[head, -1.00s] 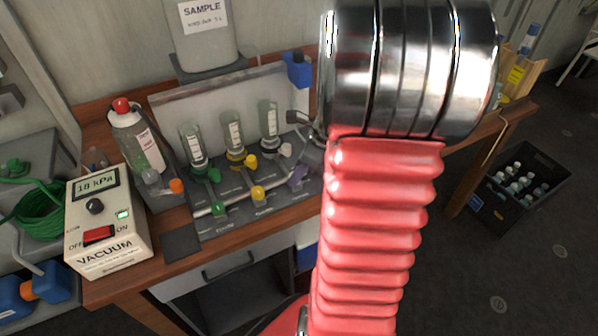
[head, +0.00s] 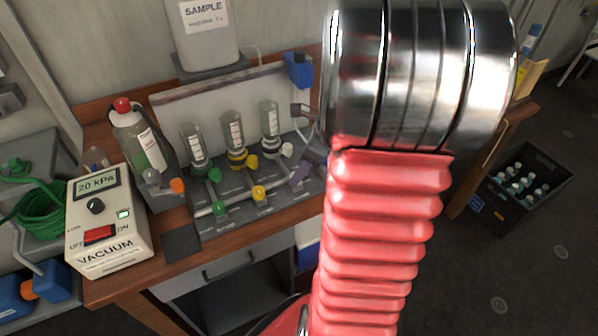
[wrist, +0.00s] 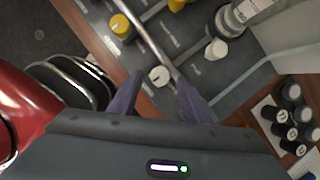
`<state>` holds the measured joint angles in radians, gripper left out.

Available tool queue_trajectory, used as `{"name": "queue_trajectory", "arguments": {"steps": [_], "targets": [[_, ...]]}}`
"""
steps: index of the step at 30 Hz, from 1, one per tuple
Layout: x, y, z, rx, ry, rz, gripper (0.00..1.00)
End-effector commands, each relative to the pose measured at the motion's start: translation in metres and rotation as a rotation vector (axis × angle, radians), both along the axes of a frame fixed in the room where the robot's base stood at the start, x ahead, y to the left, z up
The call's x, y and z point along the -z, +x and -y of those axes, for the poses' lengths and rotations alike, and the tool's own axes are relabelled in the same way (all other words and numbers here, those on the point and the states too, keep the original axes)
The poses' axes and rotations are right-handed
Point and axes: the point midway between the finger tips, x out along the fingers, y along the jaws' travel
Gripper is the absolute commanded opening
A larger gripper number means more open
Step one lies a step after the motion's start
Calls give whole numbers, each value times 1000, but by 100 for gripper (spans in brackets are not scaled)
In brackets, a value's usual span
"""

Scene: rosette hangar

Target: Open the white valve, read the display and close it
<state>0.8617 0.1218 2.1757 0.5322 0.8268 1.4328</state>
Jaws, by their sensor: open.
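The white valve column has two white knobs. In the wrist view the front white knob (wrist: 159,76) lies between the tips of my gripper's (wrist: 158,82) two purple fingers, which are open; I cannot tell whether they touch it. The rear white knob (wrist: 216,48) is beside its clear tube, and also shows in the head view (head: 287,149). In the head view a purple finger (head: 299,176) shows near the panel's right end, and the front white knob is hidden. The vacuum box's display (head: 96,184) reads 20 kPa.
Green knobs (head: 219,209) and yellow knobs (head: 259,192) stand left of the white column on the grey panel. A bottle with a red cap (head: 123,104) stands beside the vacuum box (head: 105,235). A dark bottle crate (head: 540,200) is on the floor at right.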

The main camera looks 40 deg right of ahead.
Motion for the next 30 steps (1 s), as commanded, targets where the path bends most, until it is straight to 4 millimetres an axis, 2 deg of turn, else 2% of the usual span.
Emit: {"name": "queue_trajectory", "arguments": {"steps": [12,18,24,30], "targets": [[-68,-25,14,2,-3,2,44],[-95,-35,19,2,-1,1,44],[-106,-40,20,1,1,-1,44],[-106,-40,20,1,1,-1,44]]}}
